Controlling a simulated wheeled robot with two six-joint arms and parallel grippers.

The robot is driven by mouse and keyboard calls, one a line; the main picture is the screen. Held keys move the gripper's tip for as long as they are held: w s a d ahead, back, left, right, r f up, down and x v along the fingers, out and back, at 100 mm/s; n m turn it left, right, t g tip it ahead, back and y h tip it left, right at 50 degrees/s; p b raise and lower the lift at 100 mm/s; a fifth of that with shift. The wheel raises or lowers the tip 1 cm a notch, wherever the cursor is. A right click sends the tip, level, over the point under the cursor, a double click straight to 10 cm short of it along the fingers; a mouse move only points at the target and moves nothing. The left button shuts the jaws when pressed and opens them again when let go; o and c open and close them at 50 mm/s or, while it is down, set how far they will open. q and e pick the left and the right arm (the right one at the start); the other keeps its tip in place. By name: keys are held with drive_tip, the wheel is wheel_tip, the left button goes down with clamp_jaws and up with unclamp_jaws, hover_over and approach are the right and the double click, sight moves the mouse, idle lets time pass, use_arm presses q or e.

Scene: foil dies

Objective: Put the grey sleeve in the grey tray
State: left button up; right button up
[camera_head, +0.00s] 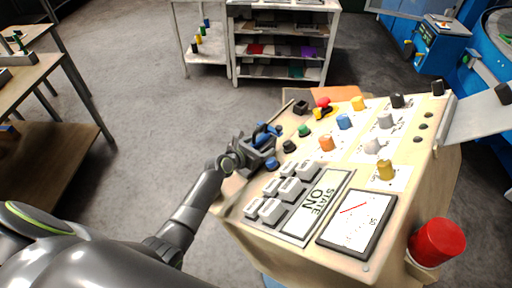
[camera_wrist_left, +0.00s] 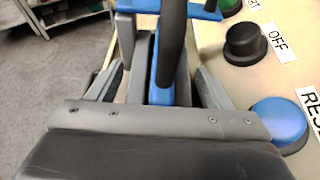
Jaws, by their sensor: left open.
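My left gripper (camera_head: 263,141) is at the left edge of a beige control panel, and its fingers also show in the left wrist view (camera_wrist_left: 158,85). It is open, with its two fingers apart. A blue part with a black bar (camera_wrist_left: 171,50) lies between and beyond the fingers; I cannot tell whether they touch it. I cannot clearly pick out the grey sleeve or the grey tray. My right gripper is not in view.
A shelf (camera_head: 284,33) stands at the back, and a wooden table (camera_head: 35,70) at left. Floor between is clear.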

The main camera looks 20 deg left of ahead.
use_arm(q)
drive_tip(key=v, duration=1.1)
drive_tip(key=shift+s+p, duration=0.3)
drive_tip(key=shift+o, duration=0.4)
drive_tip(key=shift+s+a+r, duration=0.15)
drive_tip(key=shift+s+a, duration=0.05)
drive_tip(key=b+v, duration=0.6)
drive_tip(key=b, duration=0.1)
drive_tip(key=p+x, duration=0.1)
drive_tip(key=x, duration=1)
drive_tip(key=shift+w+d, duration=0.25)
drive_tip(key=shift+w, duration=0.05)
drive_tip(key=shift+w+d+f, duration=0.1)
drive_tip(key=shift+w+f, duration=0.3)
drive_tip(key=shift+w, duration=0.1)
drive_tip(key=shift+p+x, duration=0.3)
drive_tip(key=shift+x, duration=1.7)
drive_tip(key=shift+s, duration=0.1)
drive_tip(key=shift+c, duration=0.2)
